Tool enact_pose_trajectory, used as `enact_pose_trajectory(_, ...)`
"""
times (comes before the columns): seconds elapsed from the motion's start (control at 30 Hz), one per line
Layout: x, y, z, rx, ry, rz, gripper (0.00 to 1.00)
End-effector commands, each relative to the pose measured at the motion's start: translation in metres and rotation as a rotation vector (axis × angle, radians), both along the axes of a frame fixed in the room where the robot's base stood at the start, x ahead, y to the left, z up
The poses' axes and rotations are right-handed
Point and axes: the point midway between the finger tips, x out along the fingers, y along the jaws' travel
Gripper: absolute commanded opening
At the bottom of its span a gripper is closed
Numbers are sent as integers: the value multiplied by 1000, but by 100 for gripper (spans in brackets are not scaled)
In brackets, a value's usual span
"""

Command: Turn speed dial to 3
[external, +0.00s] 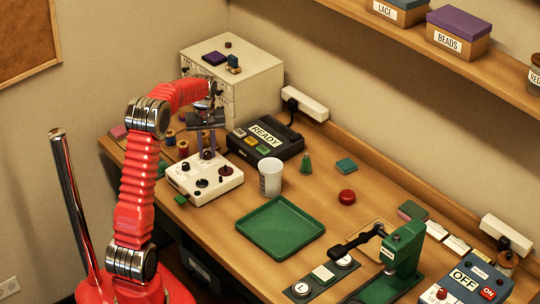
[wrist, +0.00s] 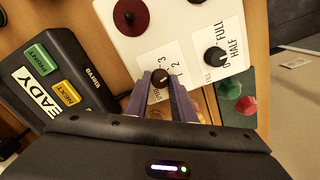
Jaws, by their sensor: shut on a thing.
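The white control box (external: 222,186) stands on the table at the left, with several knobs on top. It also fills the upper middle of the wrist view (wrist: 185,20). My gripper (external: 207,155) reaches down onto the box. In the wrist view my gripper (wrist: 161,80) has its two purple-grey fingers shut on a small dark brown dial (wrist: 160,78). Printed numbers, 3 and 2 among them, show just past the dial. Its pale mark seems to point up and right; the exact setting is unclear, and the fingers hide part of the scale.
A black knob (wrist: 215,56) marked HALF and FULL and a dark red disc (wrist: 130,15) sit on the same box. A READY device (external: 265,140) and a white cup (external: 270,178) stand close by. Thread spools are behind the box. A green tray (external: 243,226) lies in front.

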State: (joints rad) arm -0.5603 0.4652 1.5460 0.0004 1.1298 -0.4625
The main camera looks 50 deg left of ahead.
Motion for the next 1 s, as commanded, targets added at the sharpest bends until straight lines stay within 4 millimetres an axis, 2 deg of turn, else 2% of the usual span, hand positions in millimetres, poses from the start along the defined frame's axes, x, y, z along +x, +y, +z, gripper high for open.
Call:
enact_pose_trajectory(0.6, 0, -1, -1, -2, 2, 573, 0)
enact_pose_trajectory(1.0, 0, -2, -1, -3, 2, 796, 0)
